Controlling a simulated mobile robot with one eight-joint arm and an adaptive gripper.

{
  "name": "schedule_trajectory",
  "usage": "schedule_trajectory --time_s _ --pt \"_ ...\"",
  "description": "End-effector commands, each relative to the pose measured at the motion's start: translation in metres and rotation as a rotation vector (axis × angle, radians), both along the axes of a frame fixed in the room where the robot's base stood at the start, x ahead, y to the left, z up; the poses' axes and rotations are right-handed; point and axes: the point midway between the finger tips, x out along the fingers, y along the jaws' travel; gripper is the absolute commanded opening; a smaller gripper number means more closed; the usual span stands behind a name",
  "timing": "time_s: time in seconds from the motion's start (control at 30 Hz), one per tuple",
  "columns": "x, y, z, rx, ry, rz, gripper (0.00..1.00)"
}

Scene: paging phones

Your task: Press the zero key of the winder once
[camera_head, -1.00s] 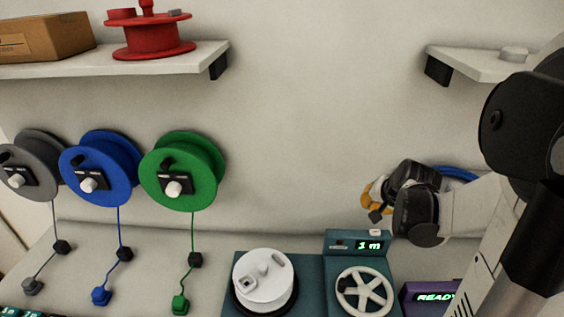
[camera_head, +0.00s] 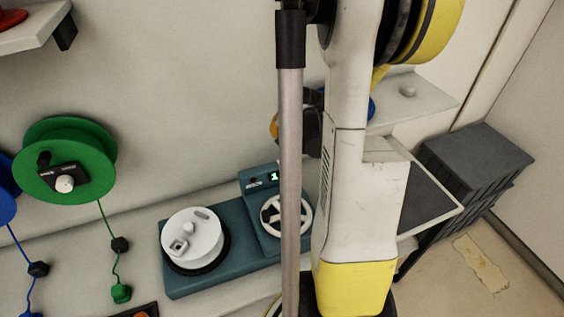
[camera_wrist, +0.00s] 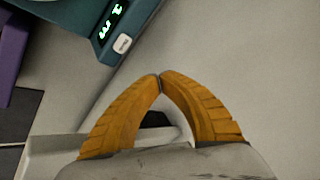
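The teal winder (camera_head: 222,272) stands on the bench, with a white drum at left, a spoked white wheel and a raised lit display (camera_head: 273,176). In the wrist view its display housing (camera_wrist: 88,12) is at the upper left. The small white key (camera_wrist: 122,44) sits beside the lit digits; its label is too small to read surely. In the head view the key is hidden behind my arm. My gripper (camera_wrist: 160,76) has its orange fingertips together, with nothing seen between them. The tips are right of and below the key in the wrist picture, apart from it.
A green reel (camera_head: 88,150) hangs on the wall at left, its cord running to a green plug (camera_head: 121,293). A blue reel is partly cut off beside it. A dark grey cabinet (camera_head: 475,165) stands at right. A purple box (camera_wrist: 10,50) adjoins the winder. Bare bench lies around my fingertips.

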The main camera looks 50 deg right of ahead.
Motion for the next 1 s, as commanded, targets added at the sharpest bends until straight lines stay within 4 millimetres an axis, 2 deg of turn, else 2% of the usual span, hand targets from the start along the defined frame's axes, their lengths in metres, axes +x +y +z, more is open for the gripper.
schedule_trajectory --time_s 0.5,0.63,1.0 --pt "0.0 0.0 -0.072 0.0 0.0 0.0 0.0" --pt "0.0 0.0 -0.078 0.0 0.0 0.0 0.0" --pt "0.0 0.0 -0.077 0.0 0.0 0.0 0.0"
